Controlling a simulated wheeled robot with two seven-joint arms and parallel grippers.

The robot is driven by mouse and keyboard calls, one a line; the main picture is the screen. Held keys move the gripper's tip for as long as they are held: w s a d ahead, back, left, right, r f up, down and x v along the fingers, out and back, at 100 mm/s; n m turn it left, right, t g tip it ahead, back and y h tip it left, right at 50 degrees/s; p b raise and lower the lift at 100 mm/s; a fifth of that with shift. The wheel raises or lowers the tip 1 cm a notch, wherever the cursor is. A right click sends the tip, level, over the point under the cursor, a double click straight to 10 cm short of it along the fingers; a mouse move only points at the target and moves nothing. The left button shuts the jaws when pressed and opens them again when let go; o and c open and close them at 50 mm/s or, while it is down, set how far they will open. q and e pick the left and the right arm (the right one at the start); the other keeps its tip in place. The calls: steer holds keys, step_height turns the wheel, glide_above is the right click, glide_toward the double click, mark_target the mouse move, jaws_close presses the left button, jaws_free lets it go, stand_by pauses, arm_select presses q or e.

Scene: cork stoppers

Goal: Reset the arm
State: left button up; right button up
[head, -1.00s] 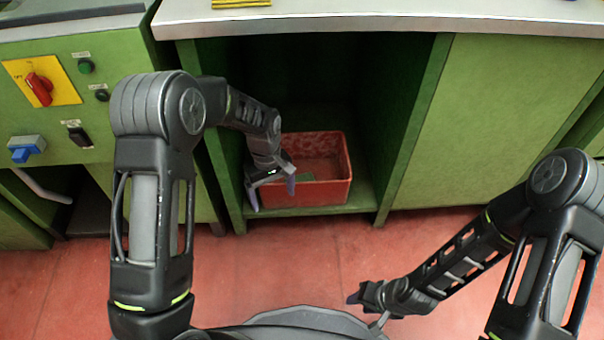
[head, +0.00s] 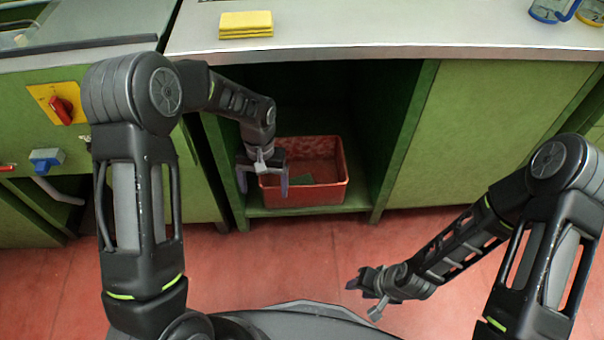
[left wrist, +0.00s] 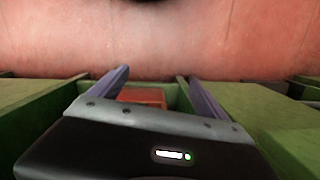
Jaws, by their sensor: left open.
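My left gripper (head: 262,187) is open and empty, fingers pointing down, in front of the left part of the red crate (head: 325,194). In the left wrist view its two fingers (left wrist: 155,85) stand apart with nothing between them, and a bit of the red crate (left wrist: 142,97) shows behind. My right gripper (head: 362,284) is low over the floor at the right; whether its fingers are open is too small to tell.
The crate stands on the shelf of an open green cabinet (head: 424,140). Yellow sponges (head: 245,24) lie on the metal counter (head: 400,38) above, with blue-handled mugs (head: 550,9) at the right. A control panel with a red switch (head: 61,110) is at left. The red floor is clear.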

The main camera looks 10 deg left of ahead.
stand_by(0.6)
arm_select(q)
steer(key=s+d+f+m+t+h, duration=0.1)
steer(key=s+d+f+t+h, duration=0.2)
steer(key=d+f, duration=0.5)
steer(key=s+d+f+n+h, duration=0.1)
steer(key=s+d+f, duration=0.1)
steer(key=s, duration=0.7)
steer(key=s+d+f+n, duration=0.1)
steer(key=s+d+f, duration=0.2)
steer(key=s, duration=0.6)
step_height(320, 180, up, 20)
steer(key=p, duration=2)
steer(key=shift+a+r+g, duration=0.15)
steer(key=shift+a+g, duration=0.15)
steer(key=shift+g, duration=0.1)
arm_select(e)
steer(key=s+a+r, duration=0.1)
steer(key=r, duration=0.9)
steer(key=s+r, duration=0.2)
steer(key=r, duration=0.8)
steer(key=shift+a+r+n+g+y, duration=0.3)
steer(key=shift+a+r+g, duration=0.05)
steer(key=shift+r+g, duration=0.05)
